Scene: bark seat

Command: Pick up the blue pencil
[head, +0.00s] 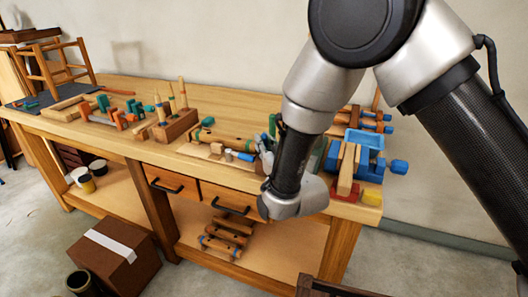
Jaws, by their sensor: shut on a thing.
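My gripper (264,158) is low over the front part of the workbench, right of centre, largely hidden behind my own wrist. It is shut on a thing. A short blue piece (243,156), which looks like the blue pencil, shows just left of the fingers, close to the bench top. The contact between fingers and pencil is too small and covered to see clearly.
The wooden workbench (135,83) holds a block with upright tools (175,126), orange and green clamps (112,115) and a small stool (55,64). A blue vise (366,147) stands right of my wrist. A cardboard box (115,255) is on the floor.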

